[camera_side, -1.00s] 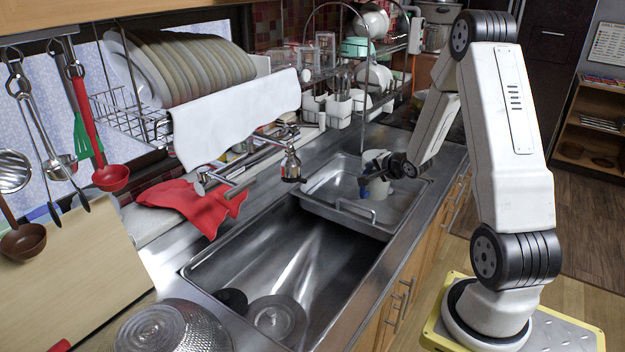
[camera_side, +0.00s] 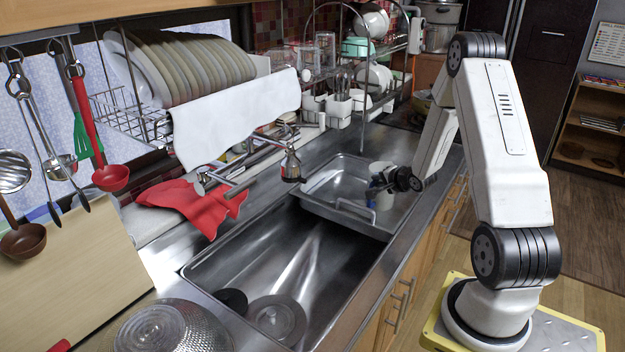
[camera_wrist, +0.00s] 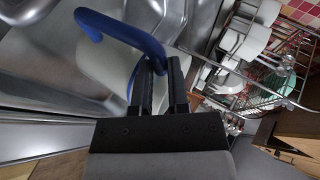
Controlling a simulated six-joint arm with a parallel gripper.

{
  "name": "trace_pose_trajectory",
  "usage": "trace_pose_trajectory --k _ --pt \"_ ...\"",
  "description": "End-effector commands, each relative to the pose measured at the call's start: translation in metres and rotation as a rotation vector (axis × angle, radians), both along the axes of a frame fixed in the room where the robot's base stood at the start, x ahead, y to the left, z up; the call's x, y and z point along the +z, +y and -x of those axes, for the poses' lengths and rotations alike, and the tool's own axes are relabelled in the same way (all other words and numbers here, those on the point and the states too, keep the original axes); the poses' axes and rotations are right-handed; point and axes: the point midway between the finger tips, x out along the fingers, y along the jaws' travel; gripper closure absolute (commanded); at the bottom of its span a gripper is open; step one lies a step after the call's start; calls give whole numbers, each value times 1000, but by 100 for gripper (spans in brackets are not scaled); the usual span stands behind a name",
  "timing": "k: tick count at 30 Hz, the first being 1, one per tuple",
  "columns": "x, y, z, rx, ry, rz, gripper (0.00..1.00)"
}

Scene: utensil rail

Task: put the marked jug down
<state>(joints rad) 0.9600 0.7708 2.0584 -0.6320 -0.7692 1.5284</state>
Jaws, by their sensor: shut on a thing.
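The jug (camera_side: 379,167) is white with a blue handle and shows partly behind my gripper in the side view. In the wrist view, its white body (camera_wrist: 103,68) lies beyond the fingers, and its blue handle (camera_wrist: 122,31) curves to the upper left. My gripper (camera_side: 381,184) is shut on the handle, and its black fingers (camera_wrist: 160,82) clasp it in the wrist view. The jug is over the metal tray (camera_side: 327,209) at the far end of the sink. I cannot tell whether its base touches the tray. No marking on it is clear.
The deep sink basin (camera_side: 285,245) is on the near side of the tray, with a round strainer (camera_side: 277,318) in it. A dish rack (camera_side: 340,105) with white containers stands behind. A red cloth (camera_side: 195,205) lies left.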

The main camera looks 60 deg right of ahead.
Motion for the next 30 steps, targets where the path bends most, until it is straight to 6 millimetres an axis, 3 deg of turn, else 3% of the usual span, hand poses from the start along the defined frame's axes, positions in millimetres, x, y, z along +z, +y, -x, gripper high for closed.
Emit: trace_pose_trajectory --k 13,24,30 --pt "-10 -1 -1 0 -6 5 100" --pt "-38 -1 -1 1 -5 5 100" --pt "-43 -1 -1 0 -5 5 100"
